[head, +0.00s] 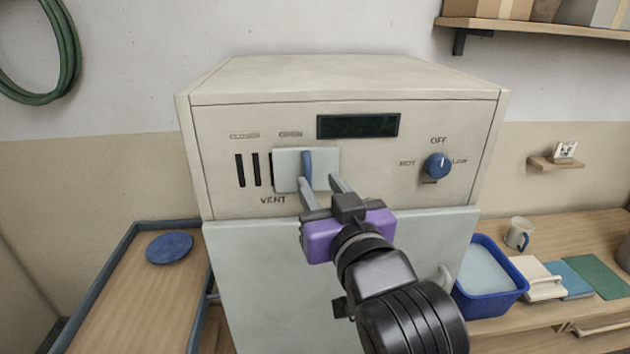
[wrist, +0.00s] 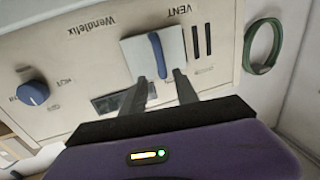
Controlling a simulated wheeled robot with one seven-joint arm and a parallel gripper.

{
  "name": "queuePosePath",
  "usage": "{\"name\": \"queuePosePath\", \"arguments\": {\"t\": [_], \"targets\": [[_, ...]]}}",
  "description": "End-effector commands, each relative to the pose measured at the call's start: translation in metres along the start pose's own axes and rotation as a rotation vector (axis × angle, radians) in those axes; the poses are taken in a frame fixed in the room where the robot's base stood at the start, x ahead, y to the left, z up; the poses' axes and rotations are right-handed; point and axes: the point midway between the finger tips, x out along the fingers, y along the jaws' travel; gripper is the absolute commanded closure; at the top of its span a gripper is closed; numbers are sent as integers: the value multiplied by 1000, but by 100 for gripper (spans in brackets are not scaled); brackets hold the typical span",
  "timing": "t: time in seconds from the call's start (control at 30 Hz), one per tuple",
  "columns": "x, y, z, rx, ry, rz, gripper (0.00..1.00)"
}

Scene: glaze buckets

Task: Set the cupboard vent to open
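The cupboard vent is a pale sliding plate (head: 287,183) with an upright blue handle (head: 307,165), on the front of a cream cupboard. Two dark slots (head: 249,170) are bare left of the plate, with part of another at its edge. Faint labels, apparently CLOSED at left and OPEN at right, sit above. My gripper (head: 318,181) is open, its fingertips apart near the handle's lower part. In the wrist view, the handle (wrist: 157,55) shows between and just beyond my fingertips (wrist: 160,76). I cannot tell whether either finger touches it.
A blue knob (head: 437,166) and dark display (head: 358,126) share the cupboard front. A pale door (head: 250,270) with a handle is below. A blue tub (head: 490,300) stands at right, and a blue disc (head: 169,247) lies on the left bench.

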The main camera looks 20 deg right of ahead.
Motion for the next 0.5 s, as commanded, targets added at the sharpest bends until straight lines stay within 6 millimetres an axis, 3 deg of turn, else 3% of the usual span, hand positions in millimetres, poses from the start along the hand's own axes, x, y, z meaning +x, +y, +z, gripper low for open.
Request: {"name": "queuePosePath", "arguments": {"t": [0.2,0.5], "targets": [[-26,0,0,0,-1,0,64],[-32,1,0,0,0,1,64]]}}
